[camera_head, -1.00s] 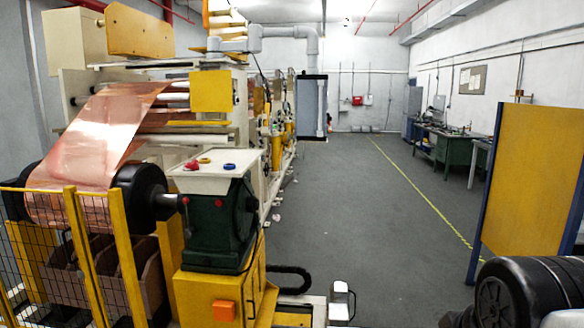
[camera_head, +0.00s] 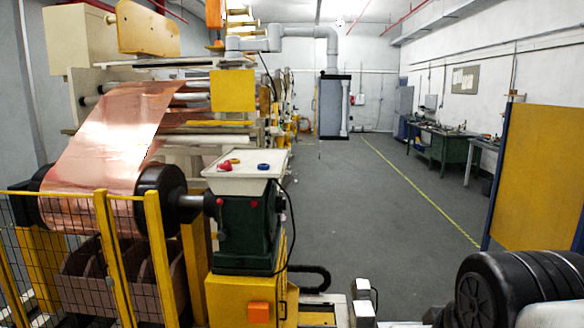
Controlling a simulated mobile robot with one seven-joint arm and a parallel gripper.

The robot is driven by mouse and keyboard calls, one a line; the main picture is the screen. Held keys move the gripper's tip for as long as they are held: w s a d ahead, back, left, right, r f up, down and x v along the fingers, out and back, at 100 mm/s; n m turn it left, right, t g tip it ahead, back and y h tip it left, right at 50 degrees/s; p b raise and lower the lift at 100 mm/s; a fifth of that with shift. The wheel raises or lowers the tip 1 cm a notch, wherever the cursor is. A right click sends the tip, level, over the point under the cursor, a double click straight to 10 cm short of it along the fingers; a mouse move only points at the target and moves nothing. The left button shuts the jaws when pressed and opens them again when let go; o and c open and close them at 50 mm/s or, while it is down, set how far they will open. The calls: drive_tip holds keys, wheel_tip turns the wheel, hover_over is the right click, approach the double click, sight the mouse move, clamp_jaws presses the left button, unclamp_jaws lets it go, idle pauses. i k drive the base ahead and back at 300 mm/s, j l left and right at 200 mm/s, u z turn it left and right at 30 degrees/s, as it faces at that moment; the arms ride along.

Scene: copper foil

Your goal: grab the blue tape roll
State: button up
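The blue tape roll (camera_head: 264,166) is a small blue ring. It lies flat near the right side of a pale tray top (camera_head: 245,185) on a dark green machine housing. A red item (camera_head: 225,165) lies to its left on the same top. A small pair of pale blocks with a dark bracket at the bottom centre appears to be my gripper (camera_head: 362,299). It is low in the picture, right of and below the tray, well apart from the tape roll. Its finger opening is too small and unclear to judge.
A copper foil web (camera_head: 105,140) runs onto a black roll at the left, behind a yellow mesh guard (camera_head: 158,250). A yellow panel (camera_head: 543,175) stands at the right. Green workbenches (camera_head: 440,145) line the right wall. The grey floor (camera_head: 375,220) between is clear.

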sight(262, 167)
drive_tip(key=i+j, duration=0.15)
drive_tip(key=j, duration=0.2)
drive_tip(key=i+j, duration=0.15)
drive_tip(key=j, duration=0.25)
drive_tip(key=i+j, duration=0.15)
drive_tip(key=j, duration=0.2)
